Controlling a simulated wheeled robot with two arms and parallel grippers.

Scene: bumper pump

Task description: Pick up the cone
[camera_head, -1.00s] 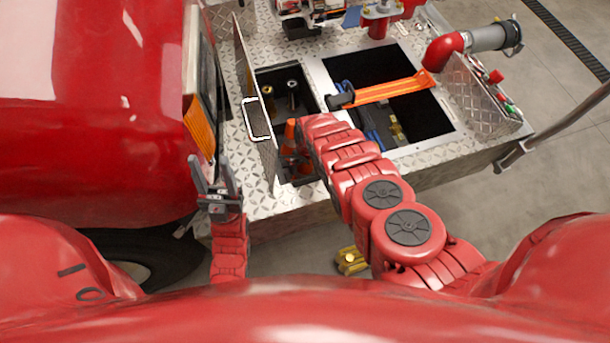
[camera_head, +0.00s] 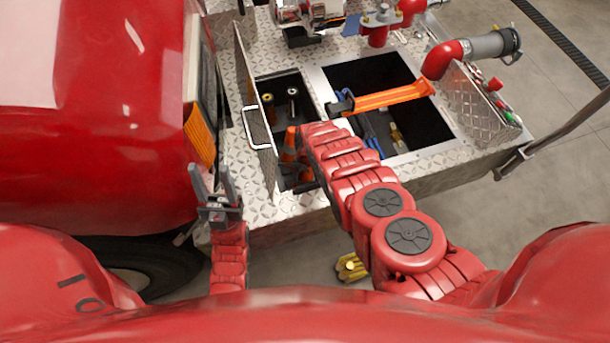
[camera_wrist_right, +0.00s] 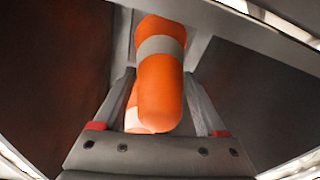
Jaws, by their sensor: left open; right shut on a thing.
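The cone (camera_head: 290,142) is orange with a pale band. In the head view it shows just left of my right forearm, in the narrow left compartment. In the right wrist view the cone (camera_wrist_right: 160,98) stands between the two fingers of my right gripper (camera_wrist_right: 159,72), which is shut on it. In the head view my right arm hides most of that gripper. My left gripper (camera_head: 213,185) is open and empty, fingers up, left of the compartment and beside the red truck body.
The compartment has an open door with a white handle (camera_head: 256,127) on its left; dark nozzles (camera_head: 292,97) stand at its back. A larger bin to the right has an orange bar (camera_head: 390,97) across it. A red pipe (camera_head: 442,58) rises at the right.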

